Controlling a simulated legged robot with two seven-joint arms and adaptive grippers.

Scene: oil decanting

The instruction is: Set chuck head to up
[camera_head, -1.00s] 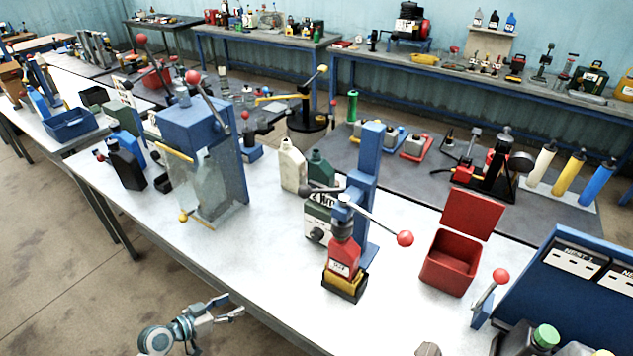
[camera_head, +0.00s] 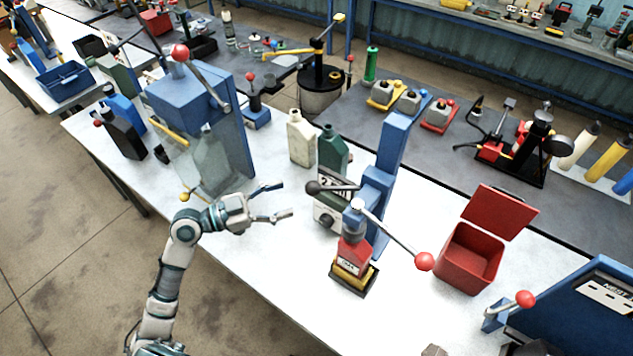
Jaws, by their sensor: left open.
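A blue capping stand (camera_head: 393,150) stands on the white bench right of centre. Its grey chuck head (camera_head: 355,224) is low, right over the red bottle (camera_head: 352,256); I cannot tell if they touch. The bottle is upright in a yellow and black holder (camera_head: 353,278). A lever with a red ball (camera_head: 424,261) slopes down to the right from the head, and an arm with a black knob (camera_head: 313,187) points left. My left gripper (camera_head: 284,200) is open and empty, left of the stand and apart from it. My right gripper is not seen.
A white bottle (camera_head: 301,138) and a green bottle (camera_head: 333,152) stand behind the knob. A blue machine with a clear guard (camera_head: 197,160) is at left. An open red bin (camera_head: 468,257) is at right. The bench front is clear.

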